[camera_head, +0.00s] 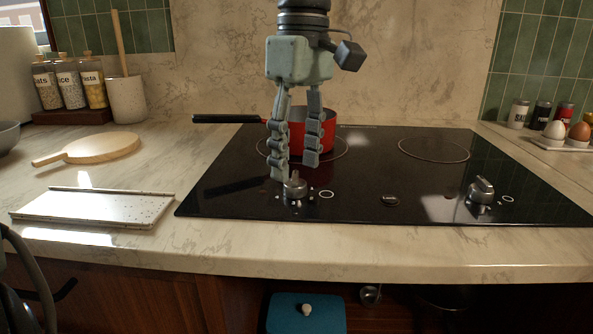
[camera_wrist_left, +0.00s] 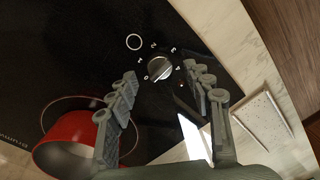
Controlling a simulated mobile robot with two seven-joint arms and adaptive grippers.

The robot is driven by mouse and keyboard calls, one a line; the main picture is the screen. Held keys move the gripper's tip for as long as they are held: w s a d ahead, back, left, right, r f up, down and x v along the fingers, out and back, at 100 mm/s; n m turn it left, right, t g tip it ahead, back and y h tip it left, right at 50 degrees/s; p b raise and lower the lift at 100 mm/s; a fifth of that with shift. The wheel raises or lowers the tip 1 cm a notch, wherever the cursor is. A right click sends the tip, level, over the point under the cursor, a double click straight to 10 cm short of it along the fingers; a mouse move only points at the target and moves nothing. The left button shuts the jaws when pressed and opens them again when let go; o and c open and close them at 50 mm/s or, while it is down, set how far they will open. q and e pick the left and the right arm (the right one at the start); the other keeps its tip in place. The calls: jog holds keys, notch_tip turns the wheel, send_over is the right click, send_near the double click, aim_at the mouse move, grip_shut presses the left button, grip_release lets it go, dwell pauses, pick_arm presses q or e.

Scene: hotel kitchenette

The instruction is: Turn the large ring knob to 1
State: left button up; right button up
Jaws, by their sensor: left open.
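The black cooktop (camera_head: 370,205) has two metal knobs at its front. The left knob (camera_head: 295,187) has a printed ring beside it and sits in front of the larger burner ring, under the red pan (camera_head: 318,131). The right knob (camera_head: 481,190) also has a ring mark. My left gripper (camera_head: 295,169) is open and points down just above and behind the left knob. In the left wrist view this knob (camera_wrist_left: 159,69) shows between the spread fingertips, with small marks around it. I cannot read which mark it points to. My right gripper is not in view.
The pan's black handle (camera_head: 226,119) points left. A speckled board (camera_head: 92,207) and a wooden paddle board (camera_head: 103,148) lie on the left counter. Jars (camera_head: 68,84) stand behind. Eggs on a tray (camera_head: 566,142) are at right. The cooktop between the knobs is mostly clear.

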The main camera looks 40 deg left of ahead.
aim_at(295, 184)
pick_arm(q)
jog(key=shift+f, duration=1.4)
jog(key=c, duration=1.2)
